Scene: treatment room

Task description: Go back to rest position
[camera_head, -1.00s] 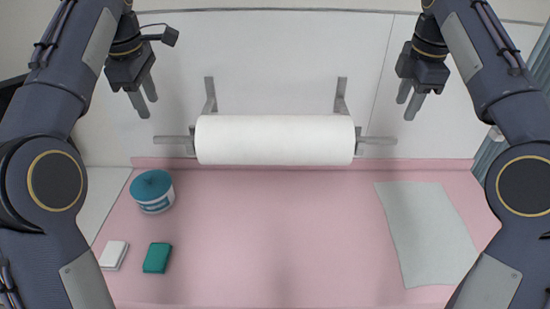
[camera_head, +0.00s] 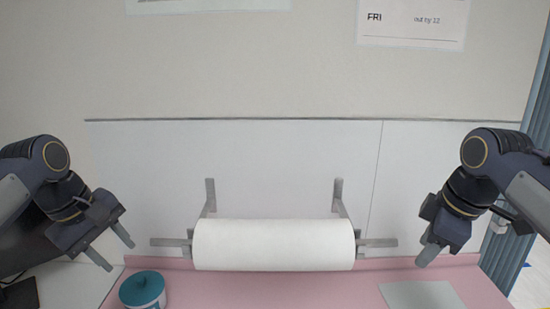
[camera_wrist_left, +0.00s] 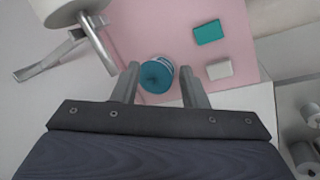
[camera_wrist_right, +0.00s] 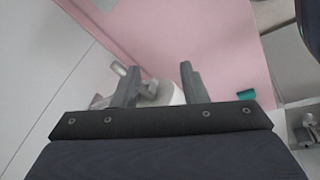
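My left gripper (camera_head: 111,254) is open and empty in the head view, left of the paper roll and above the teal-lidded tub. The left wrist view shows its two fingers apart (camera_wrist_left: 160,88), with the tub lying well beyond them. My right gripper (camera_head: 430,256) is at the right of the roll in the head view. Its fingers overlap there, but the right wrist view shows them apart (camera_wrist_right: 158,88) with nothing gripped between them. Both grippers are clear of the surface.
The white paper roll (camera_head: 273,245) hangs on a wall bracket between my grippers. Below are the pink surface (camera_head: 330,292), the teal-lidded tub (camera_head: 142,289) and a pale sheet (camera_head: 422,295). A teal block (camera_wrist_left: 208,32) and a white block (camera_wrist_left: 219,69) lie near the tub. A curtain (camera_head: 535,170) hangs at right.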

